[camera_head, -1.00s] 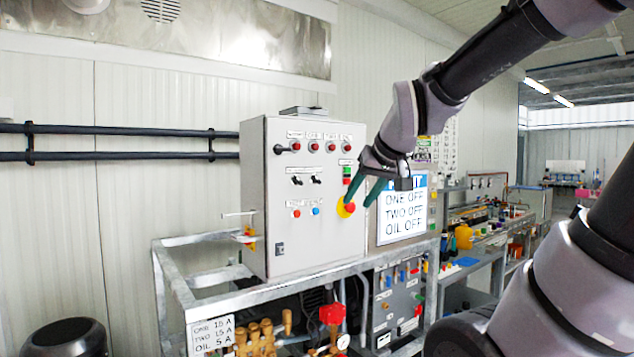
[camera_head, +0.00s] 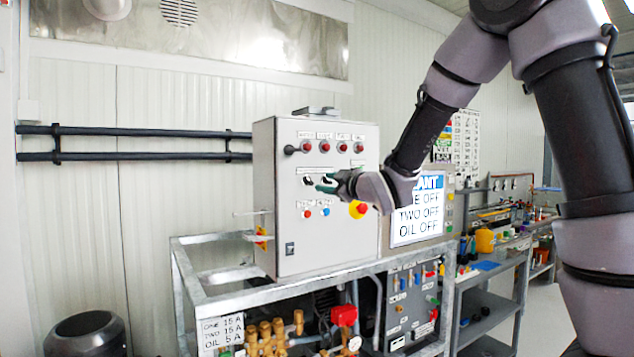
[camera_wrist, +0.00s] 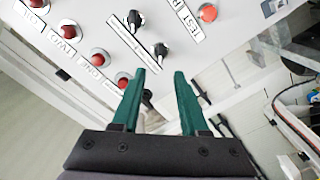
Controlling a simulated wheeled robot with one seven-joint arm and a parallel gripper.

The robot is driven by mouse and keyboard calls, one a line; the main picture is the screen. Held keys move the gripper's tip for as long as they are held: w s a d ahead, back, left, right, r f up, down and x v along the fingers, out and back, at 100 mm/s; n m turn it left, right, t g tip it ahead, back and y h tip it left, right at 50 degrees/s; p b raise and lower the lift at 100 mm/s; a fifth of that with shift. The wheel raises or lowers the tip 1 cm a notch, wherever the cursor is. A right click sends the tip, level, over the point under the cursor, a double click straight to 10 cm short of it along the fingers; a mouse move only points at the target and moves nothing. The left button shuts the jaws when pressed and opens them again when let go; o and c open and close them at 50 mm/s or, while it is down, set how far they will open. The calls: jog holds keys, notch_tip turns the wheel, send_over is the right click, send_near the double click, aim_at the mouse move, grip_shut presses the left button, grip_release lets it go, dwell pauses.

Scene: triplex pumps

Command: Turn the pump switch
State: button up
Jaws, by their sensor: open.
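The grey control box (camera_head: 330,235) stands on a metal frame. On its front are two small black switches, the left one (camera_head: 308,181) visible and the right one close to my gripper (camera_head: 325,185). In the wrist view the two switches (camera_wrist: 135,19) (camera_wrist: 161,49) lie beyond the fingertips. My gripper's green fingers (camera_wrist: 159,74) are apart and empty, in front of the panel. Whether the fingertips touch the panel, I cannot tell.
Red lamps (camera_wrist: 100,57) line the panel above the switches. A red button on a yellow disc (camera_head: 358,209) is partly behind my arm. A sign (camera_head: 418,215) stands to the right. Pipes run along the wall (camera_head: 150,156) at left.

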aim_at(310, 180)
jog(key=x, duration=0.8)
jog(key=shift+w+a, duration=0.2)
grip_shut()
